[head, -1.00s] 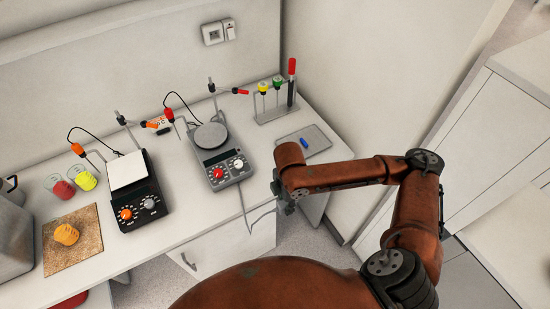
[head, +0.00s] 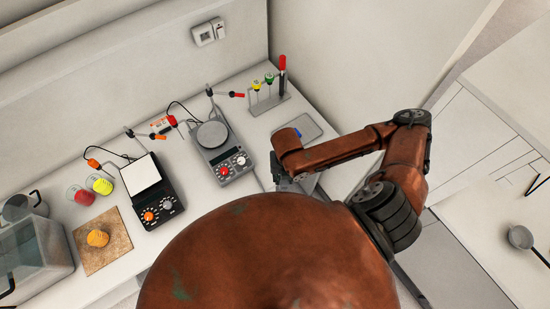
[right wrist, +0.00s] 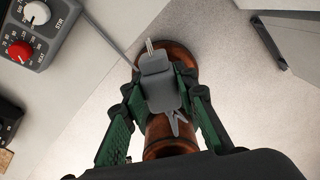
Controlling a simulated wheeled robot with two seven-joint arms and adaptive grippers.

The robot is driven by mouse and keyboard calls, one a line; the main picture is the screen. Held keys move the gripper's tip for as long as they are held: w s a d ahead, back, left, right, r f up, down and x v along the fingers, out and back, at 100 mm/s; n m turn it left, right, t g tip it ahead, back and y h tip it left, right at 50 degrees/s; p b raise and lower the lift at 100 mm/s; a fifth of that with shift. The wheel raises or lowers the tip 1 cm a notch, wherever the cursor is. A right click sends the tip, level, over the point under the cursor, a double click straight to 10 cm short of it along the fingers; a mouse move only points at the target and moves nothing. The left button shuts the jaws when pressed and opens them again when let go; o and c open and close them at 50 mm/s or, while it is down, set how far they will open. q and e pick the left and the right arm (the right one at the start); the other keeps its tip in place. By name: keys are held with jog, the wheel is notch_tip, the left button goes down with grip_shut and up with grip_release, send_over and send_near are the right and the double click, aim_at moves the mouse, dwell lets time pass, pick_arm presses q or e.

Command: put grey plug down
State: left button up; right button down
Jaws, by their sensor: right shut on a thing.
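The grey plug (right wrist: 158,85) is in the right wrist view, with its prongs at the upper end and a forked grey piece at the lower end. My right gripper (right wrist: 160,88) is shut on it, one green-padded finger on each side. In the head view my right gripper (head: 282,184) hangs at the bench's front edge, partly hidden by my arm. I cannot make out the plug there. In the wrist view the floor and part of my own body show behind the plug. My left gripper is not in view.
A hotplate stirrer (head: 222,160) and a black device (head: 157,205) stand on the bench. A shallow grey tray (head: 312,126) holding a blue item lies at the bench's right end. A rack (head: 268,104) with coloured-top tools stands behind it. A cork mat (head: 115,262) lies at left.

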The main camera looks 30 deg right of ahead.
jog(key=w+d+f, duration=0.1)
jog(key=w+f, duration=0.2)
jog(key=w, duration=0.1)
jog(key=w+d+f+b, duration=0.1)
jog(key=w+f, duration=0.1)
jog(key=w, duration=0.2)
jog(key=w+d+f+b, duration=0.1)
jog(key=w+d+f, duration=0.1)
jog(key=w+f, duration=0.1)
jog(key=shift+w+f, duration=0.35)
jog(key=shift+w, duration=0.1)
jog(key=shift+w+d+f, duration=0.15)
jog(key=shift+w+f, duration=0.25)
jog(key=shift+f, duration=0.15)
notch_tip(320, 180, down, 3)
jog(key=shift+r+p, duration=0.1)
jog(key=shift+p, duration=0.3)
jog(key=shift+f, duration=0.2)
jog(key=c, duration=1.5)
grip_release()
jog(key=shift+f, duration=0.15)
jog(key=shift+c, duration=0.2)
